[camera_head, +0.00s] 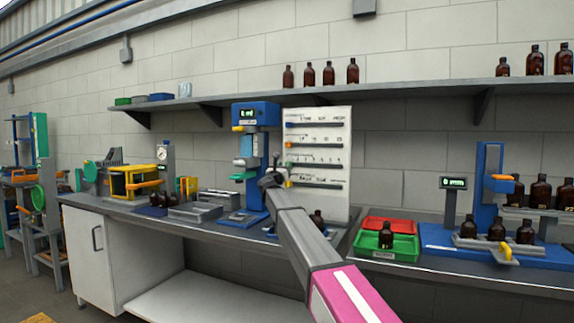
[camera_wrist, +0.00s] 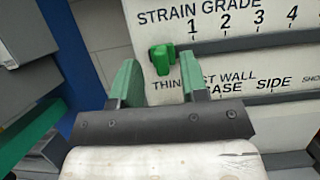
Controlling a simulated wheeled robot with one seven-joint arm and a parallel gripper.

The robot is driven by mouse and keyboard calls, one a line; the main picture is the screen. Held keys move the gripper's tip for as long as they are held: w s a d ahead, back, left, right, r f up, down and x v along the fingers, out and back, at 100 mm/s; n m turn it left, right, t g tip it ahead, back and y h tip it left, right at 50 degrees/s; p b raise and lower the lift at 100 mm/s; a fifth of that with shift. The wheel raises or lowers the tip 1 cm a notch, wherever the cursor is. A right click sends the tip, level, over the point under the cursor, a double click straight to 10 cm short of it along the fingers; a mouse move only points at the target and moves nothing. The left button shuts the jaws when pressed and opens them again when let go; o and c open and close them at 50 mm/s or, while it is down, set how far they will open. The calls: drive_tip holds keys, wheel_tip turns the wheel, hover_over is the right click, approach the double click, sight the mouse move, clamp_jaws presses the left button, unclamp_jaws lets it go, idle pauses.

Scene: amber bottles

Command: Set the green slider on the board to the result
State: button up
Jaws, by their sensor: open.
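The white board (camera_head: 341,200) stands upright on the bench against the wall, with several printed scale rows. In the wrist view the green slider (camera_wrist: 161,59) sits at the left end of the STRAIN GRADE row, left of the 1 mark as seen. My gripper (camera_wrist: 158,72) is open, with its two green fingers on either side of the slider in the picture. I cannot tell whether they touch it or how far short of it they are. In the head view my gripper (camera_head: 277,180) is at the board's lower left, and hides part of it.
A blue testing machine (camera_head: 257,115) stands close to the left of the board. A green tray (camera_head: 400,250) with a bottle and a red tray (camera_head: 388,224) lie to the right. A blue fixture (camera_head: 437,240) with amber bottles is farther right. A shelf (camera_head: 400,92) runs above.

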sight(306, 159)
drive_tip(key=x, duration=0.4)
clamp_jaws()
drive_tip(key=s+d, duration=0.1)
drive_tip(key=d, duration=0.1)
drive_tip(key=s+d, duration=0.1)
drive_tip(key=d, duration=0.2)
drive_tip(key=s+d, duration=0.1)
drive_tip(key=d, duration=0.1)
drive_tip(key=shift+d, duration=0.3)
drive_tip(key=shift+w, duration=0.1)
unclamp_jaws()
drive_tip(key=v, duration=1.1)
drive_tip(key=shift+w, duration=0.1)
